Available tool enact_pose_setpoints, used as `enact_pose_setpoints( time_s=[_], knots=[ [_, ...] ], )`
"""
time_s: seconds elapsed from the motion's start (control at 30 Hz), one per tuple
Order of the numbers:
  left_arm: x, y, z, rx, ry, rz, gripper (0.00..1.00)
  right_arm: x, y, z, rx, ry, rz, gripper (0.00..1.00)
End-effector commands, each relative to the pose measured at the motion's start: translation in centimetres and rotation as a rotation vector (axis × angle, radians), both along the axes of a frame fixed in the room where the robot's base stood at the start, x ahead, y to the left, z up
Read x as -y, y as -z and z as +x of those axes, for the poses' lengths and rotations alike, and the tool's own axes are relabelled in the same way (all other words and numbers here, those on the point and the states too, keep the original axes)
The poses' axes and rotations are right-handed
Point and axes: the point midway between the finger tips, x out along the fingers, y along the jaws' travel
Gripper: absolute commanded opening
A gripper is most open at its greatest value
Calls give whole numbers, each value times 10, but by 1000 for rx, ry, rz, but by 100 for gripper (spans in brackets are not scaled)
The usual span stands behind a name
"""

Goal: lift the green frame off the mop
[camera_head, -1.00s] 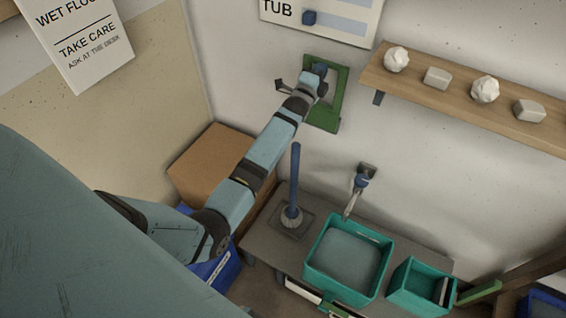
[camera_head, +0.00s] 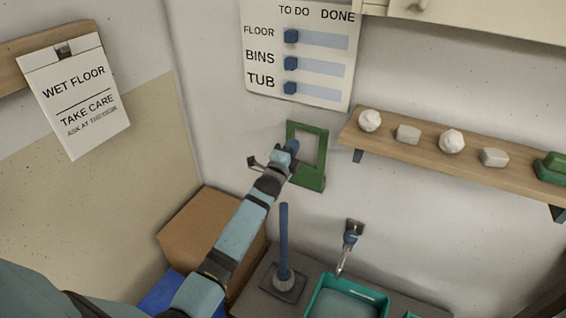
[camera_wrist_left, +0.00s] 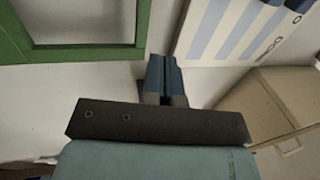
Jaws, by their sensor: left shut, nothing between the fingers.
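The green frame (camera_head: 322,160) is flat against or very near the wall, upright, with nothing through its opening. It stands above and apart from the mop (camera_head: 284,235), whose blue handle rises from a brush-like head on a dark square base. My left gripper (camera_head: 292,147) overlaps the frame's left bar in the head view. Its blue fingers (camera_wrist_left: 164,76) are together and empty in the left wrist view. There the frame (camera_wrist_left: 85,54) lies to the upper left, apart from the fingertips. I cannot tell how it is held up. My right gripper is out of view.
A shelf (camera_head: 470,160) with white pieces juts from the wall at right. A chart (camera_head: 297,50) hangs above the frame. Below are a wall fitting with a spout (camera_head: 350,240), a teal tub (camera_head: 318,293) and a cardboard box (camera_head: 205,225). Bare wall surrounds the frame.

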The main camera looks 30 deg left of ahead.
Motion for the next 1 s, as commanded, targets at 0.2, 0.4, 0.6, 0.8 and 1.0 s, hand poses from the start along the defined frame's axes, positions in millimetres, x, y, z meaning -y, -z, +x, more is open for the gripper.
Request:
enact_pose_setpoints(
  time_s=[0.2, 0.4, 0.6, 0.8, 1.0],
  knots=[
    [2, 1, -41, -1, 0, 1, 0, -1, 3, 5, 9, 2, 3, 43],
    [3, 0, -56, -1, 0, 0, 0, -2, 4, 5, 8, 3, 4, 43],
    [3, 0, -58, -2, 0, 0, 0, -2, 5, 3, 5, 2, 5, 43],
    [3, 0, -57, -2, 0, 0, 0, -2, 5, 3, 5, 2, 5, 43],
    [4, 4, -60, -10, 5, -14, 0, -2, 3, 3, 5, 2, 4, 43]
  ],
)
